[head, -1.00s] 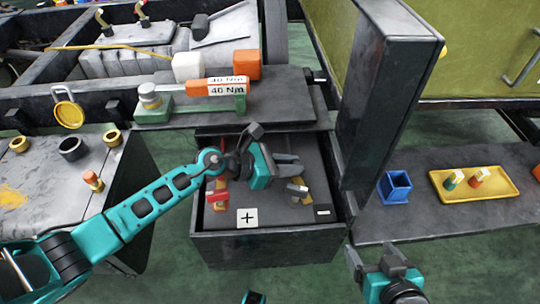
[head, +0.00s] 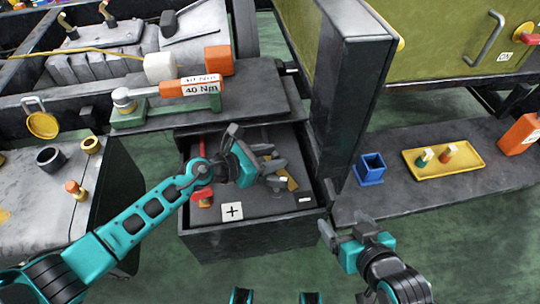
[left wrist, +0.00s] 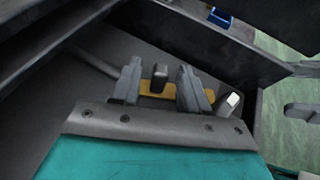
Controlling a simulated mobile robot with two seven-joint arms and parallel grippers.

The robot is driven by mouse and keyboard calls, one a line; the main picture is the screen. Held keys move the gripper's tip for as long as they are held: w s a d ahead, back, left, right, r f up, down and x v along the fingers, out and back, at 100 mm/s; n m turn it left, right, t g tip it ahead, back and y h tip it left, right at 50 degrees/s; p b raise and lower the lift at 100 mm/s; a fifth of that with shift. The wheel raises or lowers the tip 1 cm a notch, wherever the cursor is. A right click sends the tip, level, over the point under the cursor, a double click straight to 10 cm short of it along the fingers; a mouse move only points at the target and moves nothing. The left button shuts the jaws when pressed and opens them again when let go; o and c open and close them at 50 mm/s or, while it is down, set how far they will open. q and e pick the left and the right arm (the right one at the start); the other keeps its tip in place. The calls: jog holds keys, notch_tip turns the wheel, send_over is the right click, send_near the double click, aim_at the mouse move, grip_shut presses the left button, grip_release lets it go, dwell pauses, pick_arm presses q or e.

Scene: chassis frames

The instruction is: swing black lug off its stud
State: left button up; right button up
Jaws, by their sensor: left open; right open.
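My left gripper (head: 274,166) is open inside the dark open box, over its right half. In the left wrist view its two grey fingers (left wrist: 160,88) stand on either side of a dark upright block, which looks like the black lug or its handle (left wrist: 160,74). This block stands over a yellow-brown bar (left wrist: 181,92). The bar also shows in the head view (head: 291,182), partly hidden by the gripper. I cannot tell whether the fingers touch the block. The stud is not clearly visible. My right gripper (head: 342,229) is open and empty, right of the box's front.
The dark box (head: 250,238) holds a plus label (head: 232,211), a black minus label (head: 305,198) and a red part (head: 202,198) at left. A dark post (head: 345,100) rises at its right. A blue cup (head: 371,169) and yellow tray (head: 476,165) are on the right bench.

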pick_arm(q)
jog(key=p+v, duration=0.2)
jog(key=v, duration=0.9)
jog(key=shift+s+a, duration=0.2)
jog(key=shift+a, duration=0.05)
jog(key=shift+s+a+r, duration=0.35)
jog(key=shift+a, duration=0.1)
jog(key=shift+c, duration=0.4)
jog(key=shift+s+f, duration=0.1)
jog(key=shift+c, duration=0.8)
jog(key=shift+s+a+b, duration=0.1)
jog(key=shift+a+b, duration=0.15)
jog(key=shift+b, duration=0.15)
jog(key=shift+c, duration=0.2)
jog(key=b+x, duration=0.1)
jog(key=x, duration=0.5)
jog(key=b+x, duration=0.1)
jog(key=x, duration=0.5)
jog(key=shift+w+d, duration=0.25)
jog(key=shift+w, duration=0.05)
